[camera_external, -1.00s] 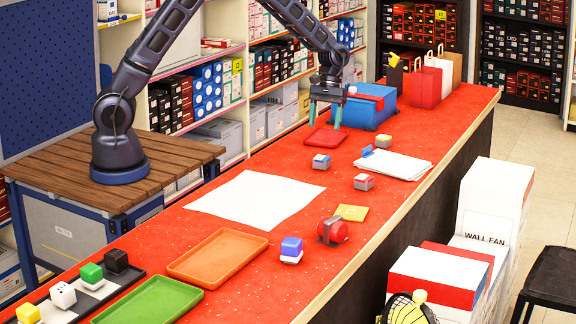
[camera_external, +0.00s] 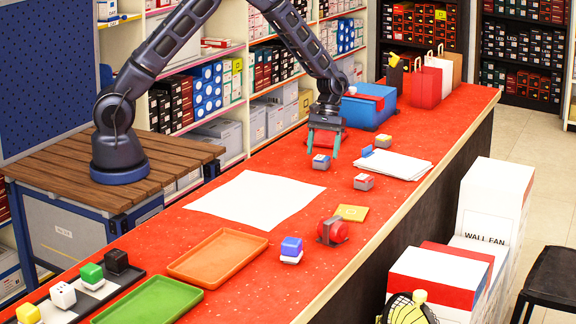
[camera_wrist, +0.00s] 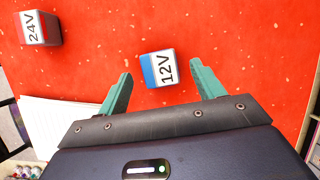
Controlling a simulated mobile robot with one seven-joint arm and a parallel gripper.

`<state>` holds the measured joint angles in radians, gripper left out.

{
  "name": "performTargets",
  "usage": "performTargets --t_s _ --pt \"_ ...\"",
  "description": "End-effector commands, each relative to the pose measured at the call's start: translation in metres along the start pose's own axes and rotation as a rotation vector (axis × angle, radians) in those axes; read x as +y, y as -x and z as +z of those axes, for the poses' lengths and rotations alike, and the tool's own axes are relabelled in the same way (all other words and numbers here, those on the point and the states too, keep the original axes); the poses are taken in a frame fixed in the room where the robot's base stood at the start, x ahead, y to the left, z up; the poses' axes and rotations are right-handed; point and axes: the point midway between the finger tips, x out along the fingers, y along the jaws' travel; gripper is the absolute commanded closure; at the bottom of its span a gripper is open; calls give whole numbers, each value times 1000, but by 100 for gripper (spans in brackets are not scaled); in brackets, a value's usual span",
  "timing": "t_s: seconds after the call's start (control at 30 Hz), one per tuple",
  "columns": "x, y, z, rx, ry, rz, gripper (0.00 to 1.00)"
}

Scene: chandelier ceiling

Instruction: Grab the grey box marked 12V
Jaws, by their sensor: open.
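The grey box marked 12V (camera_wrist: 166,69) has a blue band and a white label in the wrist view. In the external view a small grey box with a blue top (camera_external: 321,163), apparently the same one, stands on the red counter. My gripper (camera_external: 323,153) is over it with fingers pointing down. In the wrist view my open gripper (camera_wrist: 161,68) has one finger on each side of the box in the picture, with visible gaps. Neither finger is seen touching it. The exact height of the fingertips above the counter is hard to tell.
A box marked 24V (camera_wrist: 38,28) sits at upper left in the wrist view. A blue box (camera_external: 368,110) stands behind. A large white sheet (camera_external: 250,200) lies at left.

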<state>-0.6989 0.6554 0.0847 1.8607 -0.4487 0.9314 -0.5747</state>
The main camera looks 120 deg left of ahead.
Motion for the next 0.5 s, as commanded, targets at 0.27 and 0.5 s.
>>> performTargets --t_s 0.27,0.5 --pt "0 -32 0 -1 0 -1 33" --pt "0 -32 0 -1 -1 0 41"
